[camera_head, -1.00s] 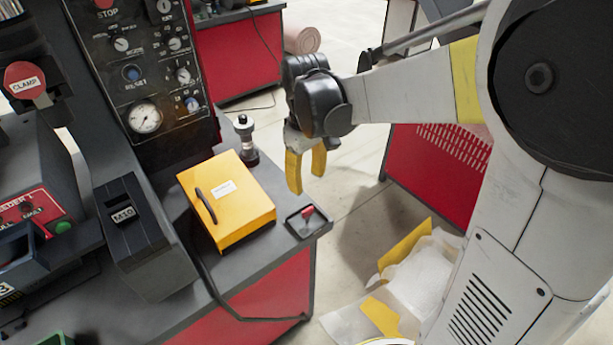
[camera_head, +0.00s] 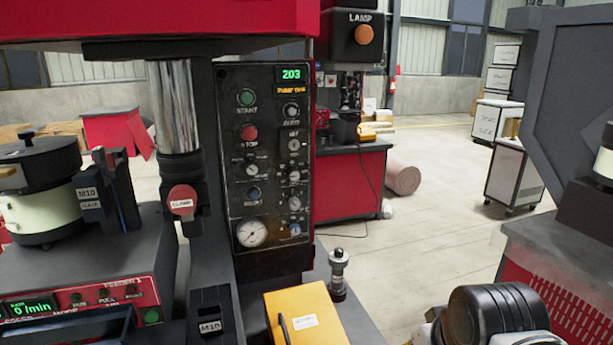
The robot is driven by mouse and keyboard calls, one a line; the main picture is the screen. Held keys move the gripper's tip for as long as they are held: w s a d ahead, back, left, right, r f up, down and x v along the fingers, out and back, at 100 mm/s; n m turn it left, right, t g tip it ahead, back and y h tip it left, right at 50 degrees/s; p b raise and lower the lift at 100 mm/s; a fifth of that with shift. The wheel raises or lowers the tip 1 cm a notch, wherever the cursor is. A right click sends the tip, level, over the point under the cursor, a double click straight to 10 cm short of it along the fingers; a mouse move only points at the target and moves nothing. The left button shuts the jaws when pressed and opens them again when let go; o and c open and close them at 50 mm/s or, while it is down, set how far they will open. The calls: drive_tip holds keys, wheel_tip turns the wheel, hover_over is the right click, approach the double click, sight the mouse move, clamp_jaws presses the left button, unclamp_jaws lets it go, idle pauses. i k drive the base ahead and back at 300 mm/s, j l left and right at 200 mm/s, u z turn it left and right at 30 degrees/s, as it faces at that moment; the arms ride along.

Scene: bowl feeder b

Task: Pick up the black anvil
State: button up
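I cannot tell for sure which thing is the black anvil. A small upright dark and silver cylindrical piece (camera_head: 338,276) stands on the bench behind the yellow box (camera_head: 304,318). Part of my arm, with a black rounded joint, shows at the bottom right. The fingers of my gripper are below the picture and cannot be seen.
A black control panel (camera_head: 268,160) and a chrome column (camera_head: 174,105) rise over the bench. A feeder (camera_head: 40,190) stands at the left. A red cabinet (camera_head: 350,188) and a pink roll (camera_head: 402,177) are behind. Open floor lies between the bench and the grey machine (camera_head: 575,110).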

sight(209, 321)
drive_tip(key=u, duration=1.3)
drive_tip(key=k+j+z, duration=0.25)
drive_tip(key=j, duration=0.2)
drive_tip(key=k+j+z, duration=0.2)
drive_tip(key=j, duration=0.2)
drive_tip(key=k+j+z, duration=0.25)
drive_tip(key=j, duration=0.15)
